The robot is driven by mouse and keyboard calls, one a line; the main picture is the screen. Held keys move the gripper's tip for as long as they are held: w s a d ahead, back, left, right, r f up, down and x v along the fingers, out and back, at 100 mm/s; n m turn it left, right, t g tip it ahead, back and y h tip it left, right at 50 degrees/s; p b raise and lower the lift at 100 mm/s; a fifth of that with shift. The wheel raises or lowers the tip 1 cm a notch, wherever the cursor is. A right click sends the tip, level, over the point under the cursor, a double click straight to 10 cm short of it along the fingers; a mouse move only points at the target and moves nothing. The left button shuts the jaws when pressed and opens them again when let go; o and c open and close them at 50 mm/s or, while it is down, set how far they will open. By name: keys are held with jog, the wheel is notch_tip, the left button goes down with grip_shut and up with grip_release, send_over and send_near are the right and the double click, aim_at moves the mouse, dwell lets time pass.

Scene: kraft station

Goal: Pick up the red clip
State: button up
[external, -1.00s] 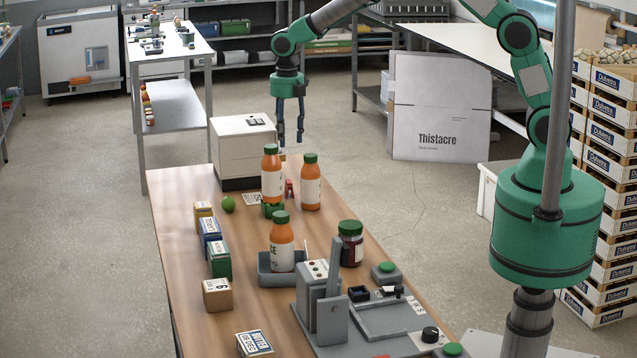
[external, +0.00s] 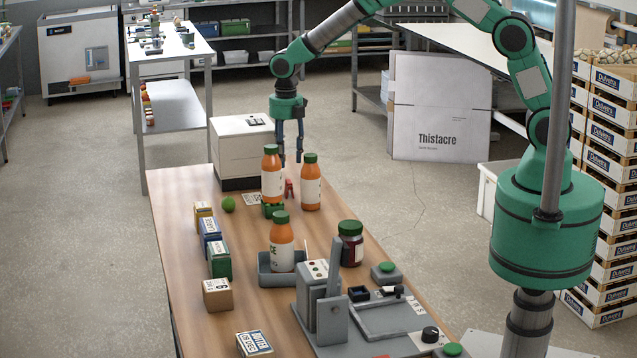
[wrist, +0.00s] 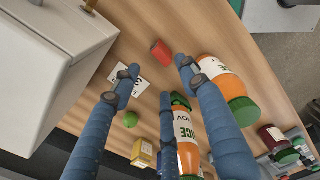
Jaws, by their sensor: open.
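The red clip (wrist: 160,52) lies on the wooden table in the wrist view, ahead of the fingertips. It also shows as a small red piece (external: 289,187) between two orange juice bottles in the external view, partly hidden. My gripper (external: 291,158) points down above the far part of the table, just over the clip's area. Its blue fingers (wrist: 158,80) are spread open with nothing between them. The clip is apart from the fingers.
One orange bottle (wrist: 222,76) stands close to the clip on the right; another (wrist: 186,135) is below. A white box (external: 243,145) stands on the left. A green ball (external: 228,204) and a printed card (wrist: 128,80) lie nearby. Small boxes line the table's left side.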

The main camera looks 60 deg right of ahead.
aim_at(287, 181)
jog(key=shift+f, duration=1.35)
jog(key=shift+w+d+f+b, duration=0.1)
jog(key=shift+f+b, duration=0.2)
jog(key=shift+f, duration=2.25)
jog(key=c, duration=1)
